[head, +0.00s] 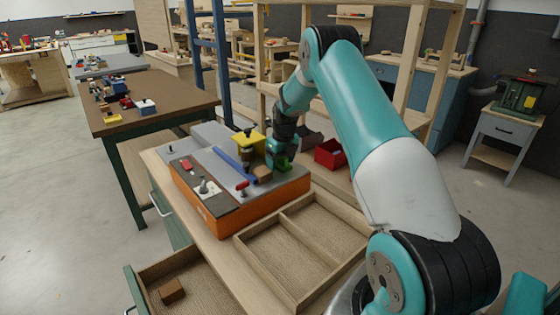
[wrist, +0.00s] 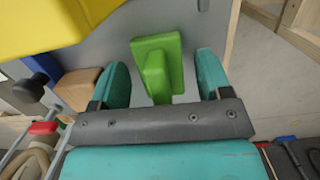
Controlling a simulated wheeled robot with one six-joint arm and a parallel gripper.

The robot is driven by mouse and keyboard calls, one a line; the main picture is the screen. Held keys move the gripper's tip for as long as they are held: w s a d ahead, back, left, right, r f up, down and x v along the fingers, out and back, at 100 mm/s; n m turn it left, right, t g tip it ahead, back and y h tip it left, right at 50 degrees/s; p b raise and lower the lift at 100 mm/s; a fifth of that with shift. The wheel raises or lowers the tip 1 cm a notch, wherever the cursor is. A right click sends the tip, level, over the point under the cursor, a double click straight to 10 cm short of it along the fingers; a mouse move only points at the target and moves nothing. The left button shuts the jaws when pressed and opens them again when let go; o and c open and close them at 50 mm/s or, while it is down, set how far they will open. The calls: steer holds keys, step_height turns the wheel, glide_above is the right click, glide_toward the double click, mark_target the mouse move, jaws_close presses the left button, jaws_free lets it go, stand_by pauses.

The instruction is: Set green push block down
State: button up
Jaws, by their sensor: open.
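The green push block (wrist: 157,62) stands on the grey top of the orange-sided machine (head: 252,203). My gripper (wrist: 161,75) is open, with one teal finger on each side of the block. Narrow gaps show between the block and both fingers in the wrist view. In the head view my gripper (head: 282,157) is low over the right part of the machine top, and only a small green part of the block shows below it.
A yellow-topped device (head: 251,140), a blue bar (head: 230,160) and a brown wooden block (head: 262,173) are left of my gripper. A red bin (head: 331,153) stands to the right. An empty divided wooden tray (head: 282,232) lies in front. An open drawer holds a brown block (head: 171,291).

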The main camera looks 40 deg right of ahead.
mark_target(282, 166)
step_height(282, 166, up, 12)
steer(key=s+a+r+b, duration=0.1)
steer(key=s, duration=0.1)
steer(key=s+a+r+n+y, duration=0.1)
steer(key=s+a+r+n, duration=0.15)
steer(key=a+n, duration=0.45)
steer(key=s+a+r+n, duration=0.2)
steer(key=s+a+n, duration=0.1)
steer(key=a+n, duration=0.4)
steer(key=s+a+r+n+y, duration=0.1)
steer(key=s+a+r+n, duration=0.1)
steer(key=a+n, duration=0.5)
steer(key=s+a+n+g+y, duration=0.1)
steer(key=s+a+n, duration=0.8)
steer(key=s+n, duration=0.2)
steer(key=s+a+n+y, duration=0.1)
steer(key=s+a+n, duration=0.8)
steer(key=s, duration=0.5)
steer(key=r+n, duration=0.1)
steer(key=n, duration=0.1)
steer(key=shift+n+g, duration=0.4)
steer(key=shift+c, duration=0.2)
